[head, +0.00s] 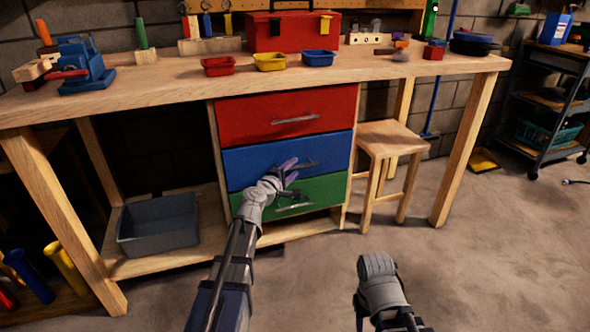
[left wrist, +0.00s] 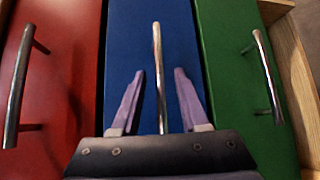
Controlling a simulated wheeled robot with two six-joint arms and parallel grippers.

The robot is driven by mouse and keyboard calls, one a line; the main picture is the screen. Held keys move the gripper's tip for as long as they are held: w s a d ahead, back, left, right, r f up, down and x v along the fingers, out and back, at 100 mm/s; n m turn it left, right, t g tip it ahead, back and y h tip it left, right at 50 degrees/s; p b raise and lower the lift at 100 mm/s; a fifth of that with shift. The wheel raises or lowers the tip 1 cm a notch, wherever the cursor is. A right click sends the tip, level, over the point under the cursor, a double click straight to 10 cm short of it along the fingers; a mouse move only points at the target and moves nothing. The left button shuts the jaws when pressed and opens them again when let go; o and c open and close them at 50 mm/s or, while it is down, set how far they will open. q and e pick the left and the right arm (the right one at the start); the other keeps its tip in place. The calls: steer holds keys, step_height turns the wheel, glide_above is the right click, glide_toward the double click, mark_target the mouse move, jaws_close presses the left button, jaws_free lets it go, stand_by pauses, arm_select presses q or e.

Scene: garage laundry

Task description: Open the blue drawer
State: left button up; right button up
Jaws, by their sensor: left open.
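The blue drawer (head: 240,160) is the middle one of three under the workbench and looks closed, level with its neighbours. Its metal handle (left wrist: 157,60) is a straight bar. My left gripper (head: 290,170) is in front of the blue drawer; in the left wrist view (left wrist: 158,85) its two purple fingers are open, one on each side of the handle bar.
The red drawer (head: 285,112) is above and the green drawer (head: 318,194) below, both closed with bar handles. A wooden stool (head: 392,140) stands just right of the drawers. A grey bin (head: 158,228) sits on the low shelf at left. The floor in front is clear.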

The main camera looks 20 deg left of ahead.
arm_select(q)
steer(key=shift+x, duration=0.95)
jaws_close()
stand_by(0.7)
